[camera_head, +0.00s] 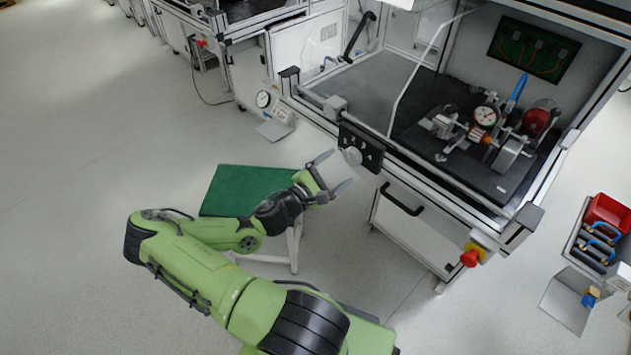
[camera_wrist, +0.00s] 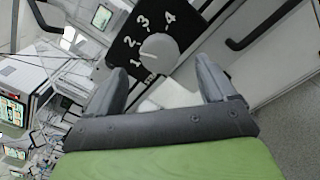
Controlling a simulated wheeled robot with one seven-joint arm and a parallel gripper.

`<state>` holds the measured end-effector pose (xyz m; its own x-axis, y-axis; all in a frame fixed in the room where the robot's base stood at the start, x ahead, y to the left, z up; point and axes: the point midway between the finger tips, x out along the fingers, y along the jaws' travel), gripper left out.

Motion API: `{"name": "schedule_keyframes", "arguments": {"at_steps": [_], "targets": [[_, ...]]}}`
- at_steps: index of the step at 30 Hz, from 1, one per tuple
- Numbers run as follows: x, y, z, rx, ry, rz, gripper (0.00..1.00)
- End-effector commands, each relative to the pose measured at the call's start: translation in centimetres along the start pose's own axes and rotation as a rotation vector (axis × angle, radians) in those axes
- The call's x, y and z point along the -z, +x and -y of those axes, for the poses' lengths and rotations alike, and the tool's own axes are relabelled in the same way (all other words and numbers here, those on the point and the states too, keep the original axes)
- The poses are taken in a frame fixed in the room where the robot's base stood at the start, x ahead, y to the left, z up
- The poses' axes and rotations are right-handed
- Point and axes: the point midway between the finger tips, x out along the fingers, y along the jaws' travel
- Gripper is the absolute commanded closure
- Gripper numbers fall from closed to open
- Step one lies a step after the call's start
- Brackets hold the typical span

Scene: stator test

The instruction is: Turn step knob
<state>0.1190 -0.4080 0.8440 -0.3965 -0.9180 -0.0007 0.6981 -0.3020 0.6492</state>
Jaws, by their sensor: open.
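The step knob (camera_head: 352,156) is a round grey dial on a black panel (camera_head: 372,149) at the front edge of the test bench. In the wrist view the knob (camera_wrist: 159,53) sits on the black plate (camera_wrist: 133,39) marked 1, 2, 3, 4 in white. A white line on the knob points toward the 1. My gripper (camera_head: 335,172) is open and empty, close in front of the knob. In the wrist view its two fingers (camera_wrist: 165,75) stand on either side below the knob, and I see no contact.
The test bench holds a gauge (camera_head: 486,117) and a fixture on its dark top. A black door handle (camera_head: 401,199) is below the panel. A red button (camera_head: 469,258) is at the lower right corner. A green-topped table (camera_head: 238,190) stands behind my arm.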

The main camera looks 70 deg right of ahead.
Motion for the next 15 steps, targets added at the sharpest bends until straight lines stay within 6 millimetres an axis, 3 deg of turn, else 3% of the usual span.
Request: {"name": "schedule_keyframes", "arguments": {"at_steps": [3, 9, 15], "targets": [[0.0, -3.7, -0.3, -0.004, -0.001, -0.007, 0.16], [-0.1, -9.0, -0.2, -0.004, 0.0, -0.006, 0.16], [-0.1, -11.7, -0.1, -0.001, 0.001, -0.001, 0.16]]}}
